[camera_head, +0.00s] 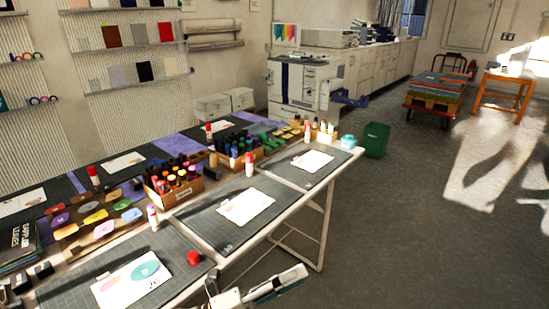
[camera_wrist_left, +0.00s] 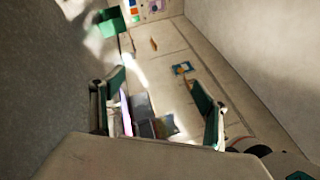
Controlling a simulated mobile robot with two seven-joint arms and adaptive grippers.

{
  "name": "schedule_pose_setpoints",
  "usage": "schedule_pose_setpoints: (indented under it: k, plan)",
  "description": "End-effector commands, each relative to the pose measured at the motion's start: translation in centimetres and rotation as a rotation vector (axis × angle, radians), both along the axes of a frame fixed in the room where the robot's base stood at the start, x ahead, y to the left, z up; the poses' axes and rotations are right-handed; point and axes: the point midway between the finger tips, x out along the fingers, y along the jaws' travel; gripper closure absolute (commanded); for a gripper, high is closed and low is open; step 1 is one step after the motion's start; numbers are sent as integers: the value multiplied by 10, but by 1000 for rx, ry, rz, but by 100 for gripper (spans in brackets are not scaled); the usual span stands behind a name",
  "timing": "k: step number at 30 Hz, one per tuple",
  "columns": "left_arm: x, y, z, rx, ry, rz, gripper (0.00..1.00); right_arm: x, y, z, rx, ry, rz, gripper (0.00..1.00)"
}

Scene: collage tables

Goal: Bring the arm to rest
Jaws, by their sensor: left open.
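My left gripper (camera_head: 262,287) is at the bottom middle of the head view, beside the front edge of the collage table (camera_head: 302,203) and apart from the things on it. In the left wrist view the two dark green fingers of my left gripper (camera_wrist_left: 160,105) stand wide apart. No held thing shows between them. My right gripper is in neither view.
The table bears cutting mats (camera_head: 187,229), a white card with coloured shapes (camera_head: 131,280), a loose red cap (camera_head: 193,257), glue sticks (camera_head: 249,166) and a marker box (camera_head: 177,194). A green bin (camera_head: 375,139) stands beyond it.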

Motion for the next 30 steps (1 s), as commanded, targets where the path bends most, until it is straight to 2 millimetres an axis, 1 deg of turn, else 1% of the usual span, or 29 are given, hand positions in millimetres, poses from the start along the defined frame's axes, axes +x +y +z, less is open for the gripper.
schedule_pose_setpoints:
  k: [1, 2, 3, 5, 6, 8, 9, 11, 12, 14, 15, 17, 18, 21, 24, 27, 30]
  plan:
    - [3, 10, -9, -73, 135, 61, 26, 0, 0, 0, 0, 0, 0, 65]
    - [7, 17, -14, -118, 217, 99, 26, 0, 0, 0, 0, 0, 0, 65]
    - [11, 28, -24, -177, 327, 148, 26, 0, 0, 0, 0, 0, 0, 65]
    - [16, 47, -41, -268, 490, 225, 26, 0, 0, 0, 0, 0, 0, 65]
    - [17, 61, -56, -329, 599, 276, 26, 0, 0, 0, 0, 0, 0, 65]
    - [16, 84, -80, -420, 760, 356, 26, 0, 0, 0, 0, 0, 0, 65]
    - [12, 99, -99, -485, 868, 410, 26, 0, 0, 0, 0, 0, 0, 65]
    - [2, 123, -129, -579, 1026, 493, 26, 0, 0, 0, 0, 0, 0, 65]
    - [-7, 139, -150, -643, 1128, 550, 26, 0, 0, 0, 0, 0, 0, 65]
    - [-25, 162, -180, -737, 1270, 633, 26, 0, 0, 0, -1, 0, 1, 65]
    - [-38, 176, -198, -792, 1352, 686, 26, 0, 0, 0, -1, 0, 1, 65]
    - [-59, 194, -223, -871, 1463, 759, 26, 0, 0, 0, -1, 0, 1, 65]
    - [-72, 205, -237, -918, 1525, 803, 26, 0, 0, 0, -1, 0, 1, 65]
    - [-103, 225, -264, -1014, 1644, 892, 26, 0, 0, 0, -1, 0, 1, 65]
    - [-123, 237, -279, -1075, 1714, 950, 26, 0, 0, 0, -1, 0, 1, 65]
    - [-133, 242, -286, -1105, 1746, 976, 26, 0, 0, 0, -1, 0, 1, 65]
    - [-135, 243, -287, -1110, 1753, 982, 26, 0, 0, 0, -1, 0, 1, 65]
